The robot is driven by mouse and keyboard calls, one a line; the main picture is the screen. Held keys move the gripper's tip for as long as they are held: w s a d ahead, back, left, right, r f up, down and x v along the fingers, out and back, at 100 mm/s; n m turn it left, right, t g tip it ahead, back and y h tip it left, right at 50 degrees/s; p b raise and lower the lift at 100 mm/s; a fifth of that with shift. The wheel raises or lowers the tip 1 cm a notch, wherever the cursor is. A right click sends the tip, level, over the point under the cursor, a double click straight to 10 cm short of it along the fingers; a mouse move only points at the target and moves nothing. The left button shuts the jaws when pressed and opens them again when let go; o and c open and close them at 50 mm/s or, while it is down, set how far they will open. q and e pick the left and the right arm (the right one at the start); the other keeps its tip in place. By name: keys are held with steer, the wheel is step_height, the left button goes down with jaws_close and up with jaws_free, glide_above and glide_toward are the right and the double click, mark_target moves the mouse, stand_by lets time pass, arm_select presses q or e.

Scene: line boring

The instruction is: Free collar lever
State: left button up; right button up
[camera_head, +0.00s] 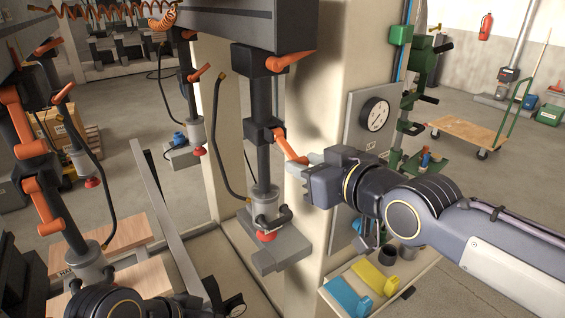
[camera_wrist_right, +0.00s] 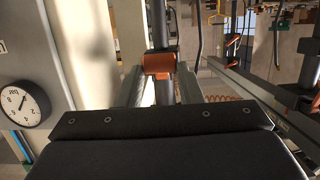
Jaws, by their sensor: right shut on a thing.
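The orange collar lever (camera_head: 286,143) sticks out from a dark collar on the middle vertical spindle (camera_head: 262,105). My right gripper (camera_head: 308,160) comes from the right and is shut on the lever's outer end. In the right wrist view the orange lever (camera_wrist_right: 158,63) sits between my two grey fingers (camera_wrist_right: 158,88), with the dark column behind it. My left arm shows at the lower left of the head view, and my left gripper (camera_head: 218,298) is partly seen at the bottom edge. Its fingers are too unclear to judge.
A pressure gauge (camera_head: 374,114) is on the pale pillar close behind my right wrist. Another orange lever (camera_head: 287,61) sits higher on the same spindle. A shelf below holds blue (camera_head: 347,297) and yellow (camera_head: 375,278) items. More spindles with orange levers stand to the left.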

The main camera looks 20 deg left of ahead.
steer(key=shift+s+d+r, duration=0.15)
steer(key=shift+r, duration=0.6)
steer(key=shift+d+r+p, duration=0.1)
steer(key=shift+r+p, duration=0.35)
steer(key=shift+p, duration=0.05)
steer(key=o, duration=0.9)
steer(key=shift+s, duration=0.1)
steer(key=shift+f, duration=0.1)
steer(key=shift+b+v, duration=1.4)
steer(key=shift+v, duration=0.6)
